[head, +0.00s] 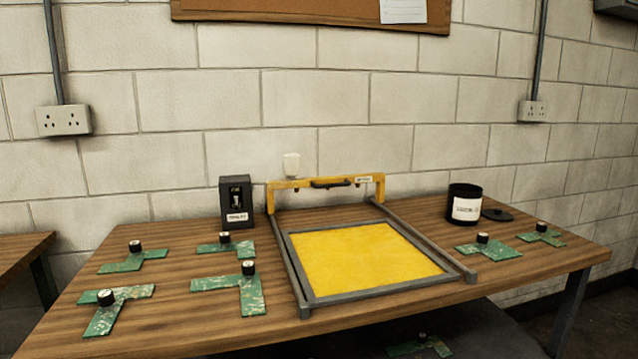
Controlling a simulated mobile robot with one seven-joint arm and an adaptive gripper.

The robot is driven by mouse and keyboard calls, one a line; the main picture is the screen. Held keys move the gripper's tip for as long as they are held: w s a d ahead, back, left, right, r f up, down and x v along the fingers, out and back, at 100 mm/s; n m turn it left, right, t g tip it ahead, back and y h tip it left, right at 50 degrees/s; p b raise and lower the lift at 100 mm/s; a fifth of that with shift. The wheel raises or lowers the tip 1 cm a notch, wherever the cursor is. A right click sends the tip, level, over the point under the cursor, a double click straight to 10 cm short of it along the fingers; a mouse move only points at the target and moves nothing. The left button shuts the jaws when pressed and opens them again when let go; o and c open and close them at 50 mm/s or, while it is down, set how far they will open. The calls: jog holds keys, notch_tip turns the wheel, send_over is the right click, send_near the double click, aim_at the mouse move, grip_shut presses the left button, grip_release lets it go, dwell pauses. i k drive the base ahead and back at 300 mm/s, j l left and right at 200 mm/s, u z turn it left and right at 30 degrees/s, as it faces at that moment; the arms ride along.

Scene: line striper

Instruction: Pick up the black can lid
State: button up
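The black can lid (497,214) is a flat dark disc. It lies on the wooden table (390,318) at the back right, just right of the black can (464,205). The can stands upright, has a white label and looks open at the top. I cannot tell whether the lid touches the can. My gripper is not in view.
A grey frame (302,294) around a yellow panel (362,260), with a yellow bridge (276,190), fills the table's middle. A black switch box (237,202) stands at its left. Green L-shaped pieces with black knobs lie on both sides, two (489,249) (541,235) in front of the lid.

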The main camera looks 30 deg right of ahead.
aim_at(496, 213)
jog(key=z, duration=1.6)
